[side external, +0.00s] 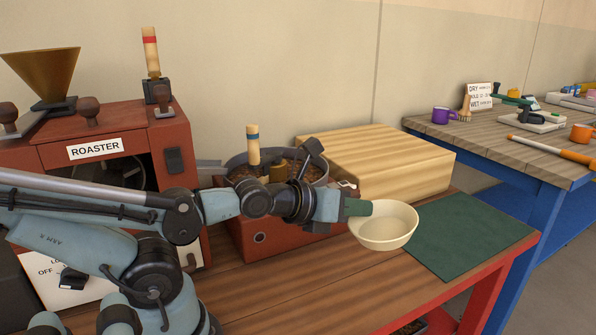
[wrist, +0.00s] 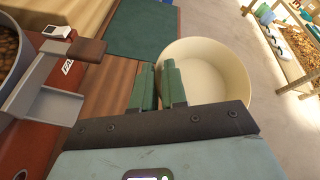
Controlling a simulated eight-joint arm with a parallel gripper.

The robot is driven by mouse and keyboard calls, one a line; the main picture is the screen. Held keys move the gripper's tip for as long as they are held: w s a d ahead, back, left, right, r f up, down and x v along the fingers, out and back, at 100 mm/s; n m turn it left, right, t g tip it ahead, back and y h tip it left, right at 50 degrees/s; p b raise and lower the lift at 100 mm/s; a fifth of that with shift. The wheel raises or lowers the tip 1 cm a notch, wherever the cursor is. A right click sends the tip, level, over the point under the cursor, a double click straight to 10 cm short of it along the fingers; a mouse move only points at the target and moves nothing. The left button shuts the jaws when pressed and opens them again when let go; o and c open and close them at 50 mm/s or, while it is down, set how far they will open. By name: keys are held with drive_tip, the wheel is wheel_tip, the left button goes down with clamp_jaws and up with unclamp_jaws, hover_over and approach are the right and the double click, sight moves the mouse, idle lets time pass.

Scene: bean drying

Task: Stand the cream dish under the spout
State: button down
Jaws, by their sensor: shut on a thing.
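The cream dish (side external: 385,232) is a round, empty bowl. In the side view it overlaps the left part of the green mat. My gripper (side external: 358,208) is shut on the dish's rim. In the wrist view the two green fingers (wrist: 158,72) pinch the near-left wall of the dish (wrist: 205,75), which shows against the floor past the bench edge, so it looks held in the air. A grey chute that looks like the spout (wrist: 45,100) comes off the bean pan at the left.
The red roaster (side external: 95,150) stands at the left. The round bean pan (side external: 240,160) sits on a red base behind my arm. A pale wooden block (side external: 380,160) stands behind the green mat (side external: 470,235). The front of the brown bench (side external: 300,285) is clear.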

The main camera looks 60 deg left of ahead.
drive_tip(key=shift+w+r, duration=0.25)
drive_tip(key=shift+w, duration=0.1)
drive_tip(key=w+n+y, duration=0.1)
drive_tip(key=w, duration=1.1)
drive_tip(key=w+d+f+n+y, duration=0.1)
drive_tip(key=w+d+f+y, duration=0.1)
drive_tip(key=w+f, duration=0.4)
drive_tip(key=w, duration=0.4)
drive_tip(key=shift+w+d+f+n, duration=0.15)
drive_tip(key=shift+w+f+n, duration=0.2)
drive_tip(key=shift+f+n, duration=0.05)
drive_tip(key=w+a+f, duration=0.1)
drive_tip(key=a+f, duration=0.1)
drive_tip(key=a, duration=0.1)
drive_tip(key=w+a+f, duration=0.2)
drive_tip(key=a, duration=0.2)
drive_tip(key=w+a+f, duration=0.1)
drive_tip(key=a+f, duration=0.2)
drive_tip(key=shift+w+a, duration=0.3)
drive_tip(key=shift+a, duration=0.05)
drive_tip(key=shift+f, duration=1.8)
drive_tip(key=shift+f, duration=0.15)
